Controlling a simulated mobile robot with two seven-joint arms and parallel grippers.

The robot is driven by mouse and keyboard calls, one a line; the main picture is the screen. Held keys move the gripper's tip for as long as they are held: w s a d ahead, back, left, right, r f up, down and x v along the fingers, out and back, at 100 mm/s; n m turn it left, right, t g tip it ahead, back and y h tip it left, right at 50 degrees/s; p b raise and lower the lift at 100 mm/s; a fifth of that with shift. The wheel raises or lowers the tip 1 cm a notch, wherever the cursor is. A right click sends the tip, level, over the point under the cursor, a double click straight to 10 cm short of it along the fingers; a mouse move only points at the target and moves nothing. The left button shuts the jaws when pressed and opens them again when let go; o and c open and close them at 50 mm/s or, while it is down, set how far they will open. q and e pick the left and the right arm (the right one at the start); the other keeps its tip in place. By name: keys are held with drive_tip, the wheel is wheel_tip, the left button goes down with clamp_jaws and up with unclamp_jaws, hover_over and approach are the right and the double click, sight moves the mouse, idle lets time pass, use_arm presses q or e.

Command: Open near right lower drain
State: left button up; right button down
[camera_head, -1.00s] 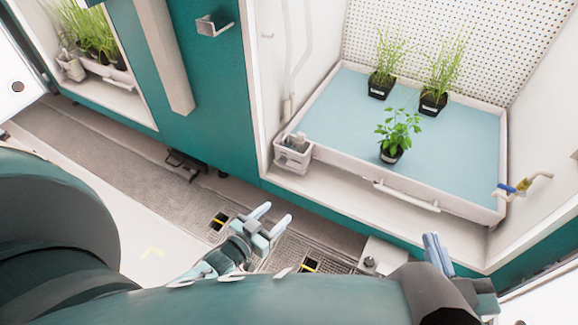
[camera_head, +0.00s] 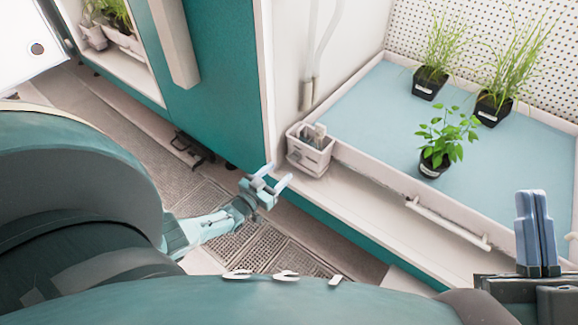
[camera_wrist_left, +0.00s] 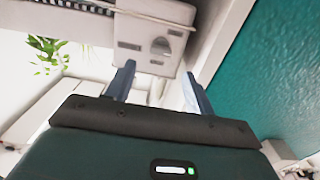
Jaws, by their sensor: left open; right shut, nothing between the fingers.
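My left gripper (camera_head: 278,179) is open and empty in the head view, beside the chamber's front sill, left of and below the white caddy. In the left wrist view its fingers (camera_wrist_left: 155,90) are spread, with a white box-like part beyond them. My right gripper (camera_head: 537,232) is shut and empty, at the right, in front of the tray. The tray (camera_head: 362,168) has a pale blue floor and a white rim, with a white bar (camera_head: 448,222) along its front. I cannot make out a drain valve for certain; only a pale fragment shows at the right edge.
Potted plants (camera_head: 440,140) stand on the tray. The white caddy (camera_head: 310,150) stands at its left front corner. A teal door panel (camera_head: 225,80) is to the left. Floor gratings (camera_head: 236,240) lie below the sill. A perforated wall (camera_head: 480,20) closes the back.

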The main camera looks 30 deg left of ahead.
sight(291, 160)
use_arm(q)
drive_tip(key=w+b, duration=0.1)
drive_tip(key=w, duration=0.1)
drive_tip(key=w+b, duration=0.1)
drive_tip(key=w, duration=0.1)
drive_tip(key=shift+w+d+f, duration=0.15)
drive_tip(key=shift+w+d, duration=0.05)
drive_tip(key=shift+w, duration=0.9)
use_arm(e)
drive_tip(key=shift+s+d+r+n+y, duration=0.1)
drive_tip(key=shift+s+r+n+y, duration=0.1)
drive_tip(key=shift+r+n+y, duration=0.85)
drive_tip(key=shift+s+d+r+n+y, duration=0.15)
drive_tip(key=shift+r+n+y, duration=0.55)
drive_tip(key=shift+n+y, duration=0.55)
use_arm(q)
drive_tip(key=shift+c, duration=0.2)
use_arm(e)
drive_tip(key=shift+a, duration=0.1)
use_arm(q)
drive_tip(key=c, duration=0.9)
drive_tip(key=shift+c, duration=0.2)
